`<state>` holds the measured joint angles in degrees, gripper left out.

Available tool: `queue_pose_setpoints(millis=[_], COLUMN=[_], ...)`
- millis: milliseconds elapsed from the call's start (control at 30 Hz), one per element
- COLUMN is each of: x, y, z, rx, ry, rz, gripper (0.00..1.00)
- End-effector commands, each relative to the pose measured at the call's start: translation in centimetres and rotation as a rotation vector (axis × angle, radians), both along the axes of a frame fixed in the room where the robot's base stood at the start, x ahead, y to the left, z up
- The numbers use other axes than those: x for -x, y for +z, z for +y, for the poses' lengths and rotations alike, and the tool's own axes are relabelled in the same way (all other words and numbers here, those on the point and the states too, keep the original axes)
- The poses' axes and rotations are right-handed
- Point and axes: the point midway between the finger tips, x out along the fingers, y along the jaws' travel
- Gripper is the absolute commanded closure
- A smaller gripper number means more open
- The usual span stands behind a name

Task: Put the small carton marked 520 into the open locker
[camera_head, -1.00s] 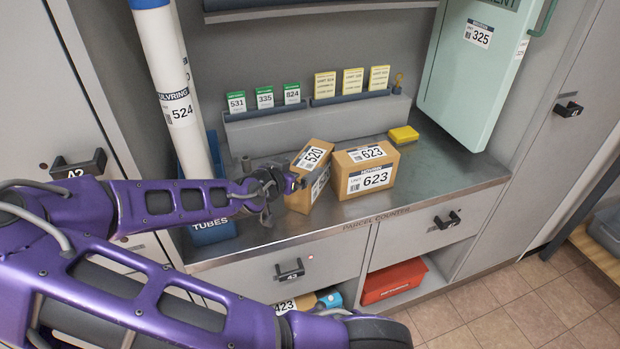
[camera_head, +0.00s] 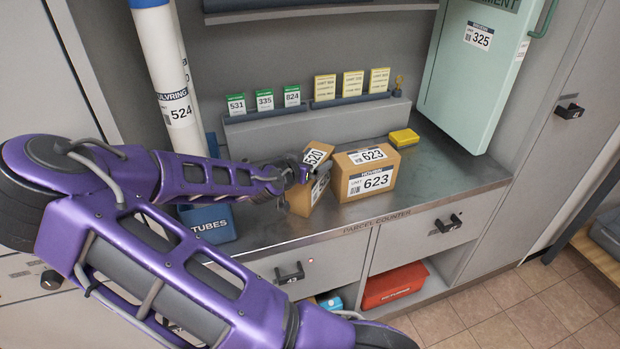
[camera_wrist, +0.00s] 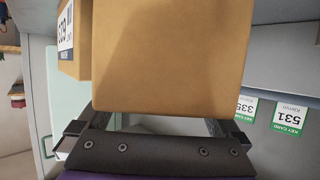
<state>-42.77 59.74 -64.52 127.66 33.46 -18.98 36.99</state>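The small brown carton marked 520 (camera_head: 304,200) stands on the parcel counter (camera_head: 440,180), close to the left of the larger carton marked 623 (camera_head: 385,160). My gripper (camera_head: 300,172) is at the 520 carton's left side and hides part of it. In the wrist view the 520 carton (camera_wrist: 168,60) fills the middle, in front of my gripper (camera_wrist: 163,126). The fingers are spread apart toward its two sides; firm contact cannot be made out. The 623 carton (camera_wrist: 75,40) shows behind it at upper left. I cannot make out an open locker in these views.
A white tube marked 524 (camera_head: 170,75) stands in the blue tubes bin (camera_head: 208,224) at left. A yellow box (camera_head: 403,137) lies behind the 623 carton. Key cards (camera_head: 265,99) stand along the back. A mint cabinet marked 325 (camera_head: 470,75) is at right.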

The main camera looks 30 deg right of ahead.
Motion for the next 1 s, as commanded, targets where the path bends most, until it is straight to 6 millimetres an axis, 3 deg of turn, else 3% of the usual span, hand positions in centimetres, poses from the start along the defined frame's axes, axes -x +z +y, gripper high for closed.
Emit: queue_pose_setpoints(millis=[67, 533, 1000], x=[0.01, 0.02, -0.05], y=[0.00, 0.00, 0.78], z=[0.00, 0.02, 0.04], rx=[0.000, 0.000, 0.001], ry=[0.000, 0.000, 0.000], rz=[0.000, 0.000, -0.003], gripper=[0.13, 0.97, 1.00])
